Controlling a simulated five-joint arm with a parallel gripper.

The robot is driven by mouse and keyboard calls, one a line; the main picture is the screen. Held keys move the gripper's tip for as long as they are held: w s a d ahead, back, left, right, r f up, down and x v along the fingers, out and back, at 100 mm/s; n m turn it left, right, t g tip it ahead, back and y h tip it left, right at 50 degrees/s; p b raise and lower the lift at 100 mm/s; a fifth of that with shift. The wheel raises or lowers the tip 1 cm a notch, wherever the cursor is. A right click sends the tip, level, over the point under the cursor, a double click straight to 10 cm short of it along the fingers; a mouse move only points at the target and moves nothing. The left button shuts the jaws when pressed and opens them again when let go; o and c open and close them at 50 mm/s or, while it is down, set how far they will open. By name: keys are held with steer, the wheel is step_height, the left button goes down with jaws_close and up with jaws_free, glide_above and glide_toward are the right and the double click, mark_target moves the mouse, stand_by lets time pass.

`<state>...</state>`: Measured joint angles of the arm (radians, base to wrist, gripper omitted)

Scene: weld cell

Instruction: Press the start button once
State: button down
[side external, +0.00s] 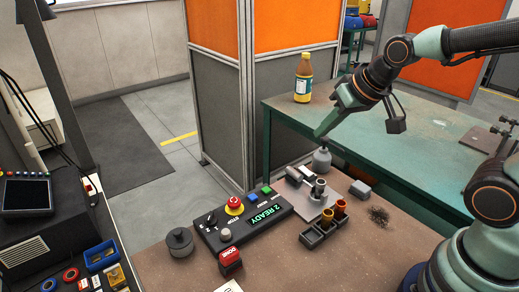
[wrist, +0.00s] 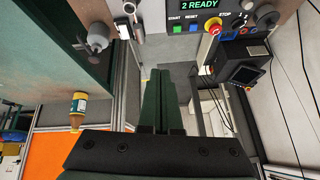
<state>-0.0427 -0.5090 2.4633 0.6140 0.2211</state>
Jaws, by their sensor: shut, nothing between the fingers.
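The control box (side external: 243,219) lies on the brown bench, its lit display (side external: 265,213) reading "2 READY". The green start button (side external: 267,190) sits at its far right end, beside the blue reset button (side external: 253,197). In the wrist view the green button (wrist: 177,29) shows at the top under the label START, with the blue button (wrist: 193,29) to its right. My gripper (side external: 319,134) is shut and empty, raised in the air to the right of the box, apart from the buttons. In the wrist view its fingers (wrist: 158,78) point up the picture, with the start button beyond their tips.
A red stop button (side external: 234,204) is on the box. A grey squat bottle (side external: 321,161) stands below my fingertips. Holders with orange-brown cups (side external: 339,208), a red block (side external: 229,256) and a grey cylinder (side external: 180,242) stand nearby. A yellow-brown bottle (side external: 303,78) is on the green table (side external: 428,128).

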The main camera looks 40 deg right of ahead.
mark_target(266, 190)
steer(key=w+a+f+m+t, duration=0.1)
steer(key=w+a+f+m, duration=0.1)
steer(key=w+f, duration=0.2)
steer(key=w+a+f+m+t+y, duration=0.1)
steer(key=w+a+f+m, duration=0.2)
steer(key=w+f, duration=0.2)
steer(key=shift+w+a+f+m, duration=0.2)
steer(key=shift+w+a+m, duration=0.15)
steer(key=shift+w, duration=0.5)
steer(key=shift+f, duration=0.1)
steer(key=shift+f, duration=4.3)
steer(key=shift+f, duration=0.1)
steer(key=shift+d+f, duration=0.1)
steer(key=shift+f, duration=0.2)
steer(key=shift+f, duration=0.45)
steer(key=shift+r, duration=0.85)
